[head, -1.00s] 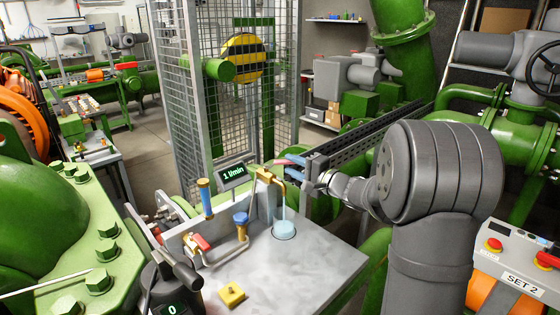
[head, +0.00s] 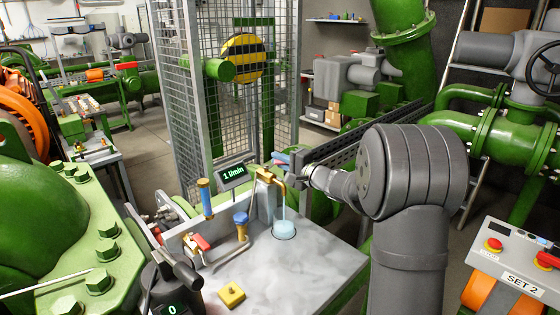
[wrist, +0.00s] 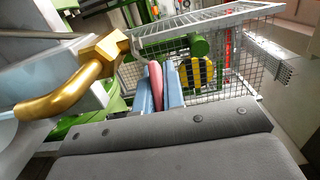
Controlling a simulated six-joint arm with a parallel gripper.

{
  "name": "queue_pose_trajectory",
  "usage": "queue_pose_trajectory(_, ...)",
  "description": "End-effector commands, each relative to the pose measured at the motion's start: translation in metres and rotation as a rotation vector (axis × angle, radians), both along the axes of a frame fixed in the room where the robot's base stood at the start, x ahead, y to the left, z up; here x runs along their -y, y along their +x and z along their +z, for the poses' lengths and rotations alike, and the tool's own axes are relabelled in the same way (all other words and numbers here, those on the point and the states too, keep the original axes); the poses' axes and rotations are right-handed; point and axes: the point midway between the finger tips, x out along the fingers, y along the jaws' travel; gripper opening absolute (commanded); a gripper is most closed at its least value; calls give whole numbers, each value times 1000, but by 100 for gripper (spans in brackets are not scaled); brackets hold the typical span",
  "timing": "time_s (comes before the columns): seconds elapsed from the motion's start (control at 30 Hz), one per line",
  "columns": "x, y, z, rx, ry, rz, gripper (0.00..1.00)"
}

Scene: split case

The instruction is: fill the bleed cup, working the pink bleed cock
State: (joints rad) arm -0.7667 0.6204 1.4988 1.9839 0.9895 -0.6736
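The bleed cup (head: 285,236) is a round cup set in the grey bench top, with pale blue liquid in it. A thin pale stream falls into it from the brass spout (head: 272,178). The brass spout also shows large in the wrist view (wrist: 70,92). The pink bleed cock handle (wrist: 156,80) stands between the two blue fingers of my gripper (wrist: 158,92), which sit close on both sides of it. In the head view my gripper (head: 282,158) is just behind and right of the spout. The cock's body is hidden there.
A display (head: 233,174) beside the spout reads 1 l/min. A blue-capped fitting (head: 241,219), a red-handled valve (head: 201,242) and a yellow block (head: 231,293) are on the bench. A mesh cage (head: 270,90) stands behind, and a slotted grey rail (head: 350,135) runs behind my arm.

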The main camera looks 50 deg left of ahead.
Motion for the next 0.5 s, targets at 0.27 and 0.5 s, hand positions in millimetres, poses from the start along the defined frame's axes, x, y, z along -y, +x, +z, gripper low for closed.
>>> queue_pose_trajectory(0.27,-1,1,0,0,0,20,0)
queue_pose_trajectory(0.5,-5,4,0,1,0,133,0)
